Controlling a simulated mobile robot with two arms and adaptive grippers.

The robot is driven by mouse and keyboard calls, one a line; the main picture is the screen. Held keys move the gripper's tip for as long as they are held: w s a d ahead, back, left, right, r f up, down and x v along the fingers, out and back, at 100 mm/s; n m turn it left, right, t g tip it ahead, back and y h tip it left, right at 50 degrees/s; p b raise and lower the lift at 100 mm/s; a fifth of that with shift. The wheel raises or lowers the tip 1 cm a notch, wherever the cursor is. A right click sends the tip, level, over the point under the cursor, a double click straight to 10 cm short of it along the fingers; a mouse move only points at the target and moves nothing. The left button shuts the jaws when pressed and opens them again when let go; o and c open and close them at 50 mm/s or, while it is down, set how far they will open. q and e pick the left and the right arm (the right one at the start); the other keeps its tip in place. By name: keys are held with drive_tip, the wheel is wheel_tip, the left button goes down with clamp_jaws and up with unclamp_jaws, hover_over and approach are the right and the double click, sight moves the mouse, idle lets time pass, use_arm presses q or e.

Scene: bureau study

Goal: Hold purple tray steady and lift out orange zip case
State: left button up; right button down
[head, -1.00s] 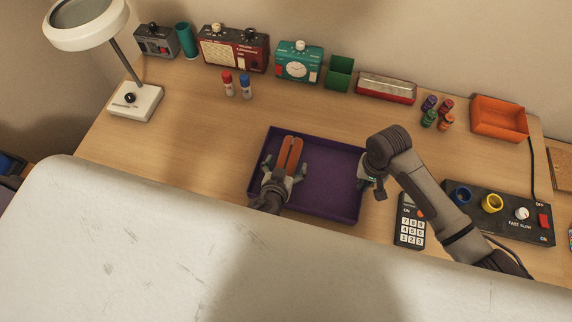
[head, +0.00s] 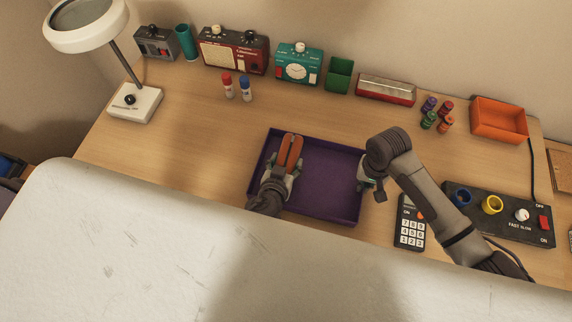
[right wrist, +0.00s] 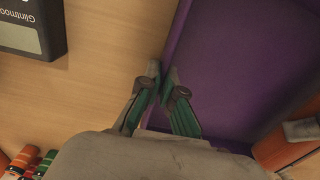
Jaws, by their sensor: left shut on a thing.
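The purple tray (head: 335,208) lies on the desk in the head view, and its wall also shows in the right wrist view (right wrist: 178,42). The orange zip case (head: 290,148) is at the tray's left side, within its walls as far as I can see. My left gripper (head: 281,172) is shut on the near part of the case. My right gripper (head: 368,186) is at the tray's right wall. In the right wrist view, its green-padded fingers (right wrist: 162,78) are closed together with the tray wall between them. The case's edge shows at the lower right there (right wrist: 283,148).
A keypad remote (head: 409,228) and a black control box (head: 500,215) lie right of the tray. Several small spools (head: 437,113) and an orange bin (head: 498,120) stand behind. Red and blue markers (head: 237,88) stand back left. The desk left of the tray is clear.

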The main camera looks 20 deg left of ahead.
sight(286, 162)
use_arm(q)
wheel_tip(286, 162, up, 8)
drive_tip(key=shift+f, duration=0.1)
use_arm(e)
drive_tip(key=c, duration=1.2)
unclamp_jaws()
drive_tip(key=shift+c, duration=0.2)
drive_tip(key=shift+r, duration=0.1)
wheel_tip(286, 162, up, 12)
use_arm(q)
drive_tip(key=shift+s, duration=0.1)
use_arm(e)
drive_tip(key=shift+s, duration=0.1)
